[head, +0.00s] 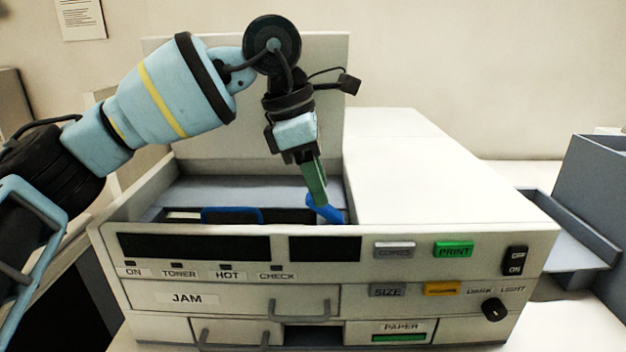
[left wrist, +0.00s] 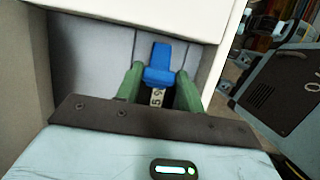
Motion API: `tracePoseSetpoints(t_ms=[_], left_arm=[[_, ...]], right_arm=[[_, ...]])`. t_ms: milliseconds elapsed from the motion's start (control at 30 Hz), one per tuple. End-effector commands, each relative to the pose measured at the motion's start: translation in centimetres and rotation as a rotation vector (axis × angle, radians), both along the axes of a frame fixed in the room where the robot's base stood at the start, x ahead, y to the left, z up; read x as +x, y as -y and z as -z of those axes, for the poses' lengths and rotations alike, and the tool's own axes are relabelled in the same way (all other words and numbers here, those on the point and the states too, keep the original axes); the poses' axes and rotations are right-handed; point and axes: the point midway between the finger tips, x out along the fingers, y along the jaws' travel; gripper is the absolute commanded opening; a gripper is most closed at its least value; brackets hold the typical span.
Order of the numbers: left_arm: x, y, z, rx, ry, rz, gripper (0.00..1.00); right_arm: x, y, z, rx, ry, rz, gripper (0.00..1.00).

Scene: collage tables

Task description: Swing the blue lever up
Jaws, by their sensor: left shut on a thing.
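The blue lever (head: 325,210) stands inside the open bay of the printer-like machine (head: 440,160), in the bay's right part. In the head view it is tilted, and its lower part is hidden behind the bay's front wall. My left gripper (head: 319,197) reaches down into the bay with its green fingers at the lever. In the left wrist view the blue lever (left wrist: 158,66) sits between the two green fingers of my left gripper (left wrist: 158,85), which is shut on it. A small pale label with characters shows just below the lever. My right gripper is in neither view.
A second blue part (head: 232,215) lies in the bay, left of the lever. The raised lid (head: 250,110) stands behind the bay. The front panel carries buttons, a knob (head: 494,309) and drawer handles. A grey tray (head: 570,230) juts out at the right.

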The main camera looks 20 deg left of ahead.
Motion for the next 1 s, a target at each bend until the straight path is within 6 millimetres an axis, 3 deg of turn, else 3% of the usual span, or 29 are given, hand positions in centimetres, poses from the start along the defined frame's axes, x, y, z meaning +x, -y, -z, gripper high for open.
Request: tracePoseSetpoints(t_ms=[500, 1000], left_arm=[[0.9, 3.1, -0.9, 0.396, -0.108, -0.002, 0.15], [1.4, 5.0, -0.8, 0.649, -0.180, -0.003, 0.15]], right_arm=[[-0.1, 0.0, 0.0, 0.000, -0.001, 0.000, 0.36], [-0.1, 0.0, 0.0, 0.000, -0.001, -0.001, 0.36]])
